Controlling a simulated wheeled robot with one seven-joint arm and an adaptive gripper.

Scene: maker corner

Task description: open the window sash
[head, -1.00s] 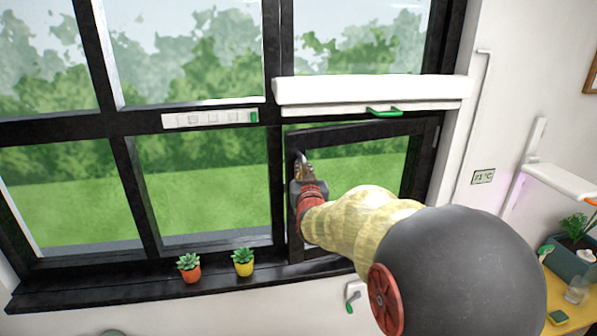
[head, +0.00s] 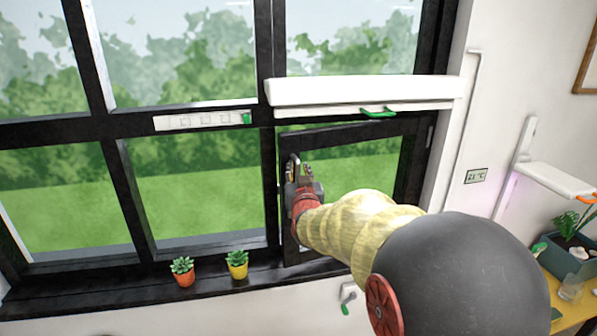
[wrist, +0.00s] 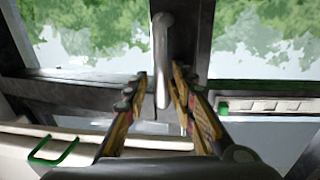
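The black-framed window sash (head: 345,135) is at the lower right of the window in the head view. It appears slightly ajar, with a thin green strip showing above its top rail. Its silver handle (wrist: 162,55) stands upright on the sash's frame in the wrist view; in the head view it is at the sash's left edge. My gripper (head: 300,166) is at this handle. Its two fingers (wrist: 160,76) are spread, with the handle between or just beyond their tips. I cannot tell whether either finger touches it. My arm hides part of the sash's lower area.
A white blind box (head: 365,90) with a green pull (head: 378,113) is just above the sash. A switch strip (head: 203,121) is to its left. Two small potted plants, orange (head: 184,272) and yellow (head: 237,264), stand on the sill. A lamp (head: 555,180) is at right.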

